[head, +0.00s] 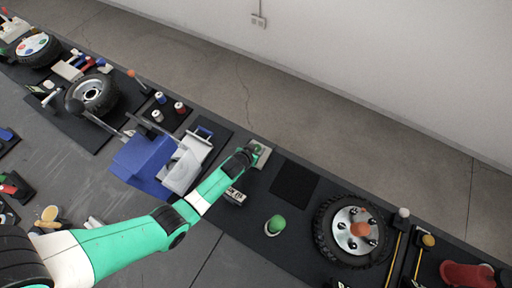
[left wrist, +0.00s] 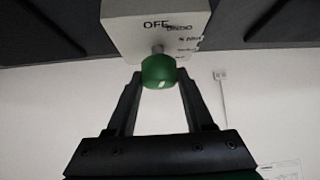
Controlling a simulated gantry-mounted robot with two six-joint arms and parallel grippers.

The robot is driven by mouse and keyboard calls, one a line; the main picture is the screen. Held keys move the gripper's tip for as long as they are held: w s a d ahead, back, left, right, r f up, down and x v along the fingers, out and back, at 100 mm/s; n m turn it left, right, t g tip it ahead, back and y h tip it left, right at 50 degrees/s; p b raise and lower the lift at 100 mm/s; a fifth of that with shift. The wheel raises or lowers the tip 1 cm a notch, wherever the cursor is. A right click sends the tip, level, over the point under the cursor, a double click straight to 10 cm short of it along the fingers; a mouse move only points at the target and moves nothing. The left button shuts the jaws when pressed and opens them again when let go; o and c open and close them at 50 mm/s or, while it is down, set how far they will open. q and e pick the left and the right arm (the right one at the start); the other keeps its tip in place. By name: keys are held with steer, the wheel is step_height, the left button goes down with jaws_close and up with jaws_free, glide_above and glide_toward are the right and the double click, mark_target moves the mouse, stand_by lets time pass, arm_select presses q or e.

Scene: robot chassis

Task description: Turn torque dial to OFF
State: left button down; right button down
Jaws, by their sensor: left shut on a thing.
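The torque dial is a round green knob (left wrist: 158,72) with a small white mark, on a short shaft out of a white box (left wrist: 125,30). The box face carries the word OFF and several smaller labels beside it on the right. In the head view the pale box (head: 263,155) stands near the bench's far edge, and the knob is mostly hidden by my gripper. My left gripper (head: 252,150) reaches to the box. In the left wrist view its fingers (left wrist: 158,80) are on both sides of the knob, shut on it. My right gripper is not in view.
A black square mat (head: 294,181), a green-topped knob (head: 275,224) and a wheel with a tyre (head: 352,231) lie right of the box. A blue block (head: 142,158) and a grey vise-like part (head: 185,168) stand left, close to my arm. A wall (head: 400,70) is beyond the floor.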

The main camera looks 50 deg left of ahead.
arm_select(q)
steer(key=shift+n+g+y+b, duration=0.3)
steer(key=shift+n+y+b, duration=0.3)
steer(key=shift+n, duration=0.3)
steer(key=shift+c, duration=1.5)
jaws_free()
steer(key=p+v, duration=0.6)
steer(key=v, duration=0.5)
steer(key=shift+s+d+r, duration=0.2)
